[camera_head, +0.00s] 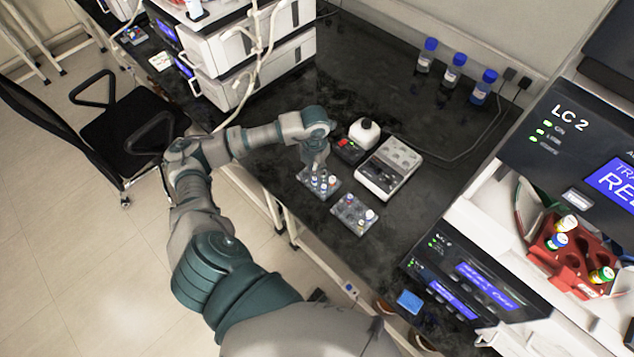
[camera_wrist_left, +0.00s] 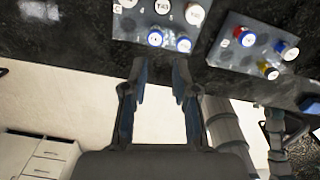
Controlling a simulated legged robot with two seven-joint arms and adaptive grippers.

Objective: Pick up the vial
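Several small capped vials stand in two grey racks on the dark bench. The farther rack (camera_head: 309,190) is under my left gripper (camera_head: 319,166), which partly covers it. The nearer rack (camera_head: 345,217) lies just below and right of it in the head view. The other rack (camera_wrist_left: 222,52) holds blue, red and yellow vials. My left gripper (camera_wrist_left: 158,82) is open and empty, its fingertips apart from the vials in that view. My right gripper is not seen.
Blue-capped bottles (camera_head: 452,72) stand at the back. The LC 2 instrument (camera_head: 560,150) and a red vial holder (camera_head: 570,262) are at right.

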